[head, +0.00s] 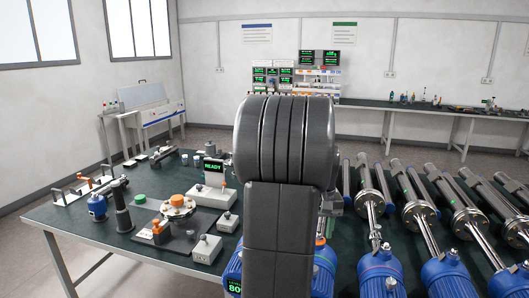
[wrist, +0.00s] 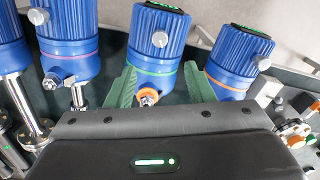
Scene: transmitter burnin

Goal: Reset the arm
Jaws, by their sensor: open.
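My dark grey arm (head: 285,150) rises in the middle of the head view and hides most of my gripper there. In the wrist view my gripper (wrist: 157,78) has its two green fingers spread apart. A blue transmitter (wrist: 158,45) with a green ring shows between and beyond the fingers. I cannot tell whether the fingers touch it. A blue transmitter with an orange ring (wrist: 236,58) stands close to the right finger. Another with a pink ring (wrist: 68,42) is to the left.
Several blue transmitters on steel pipes, one here (head: 380,275), fill the right of the dark bench. A back bench (head: 430,107) stands along the wall.

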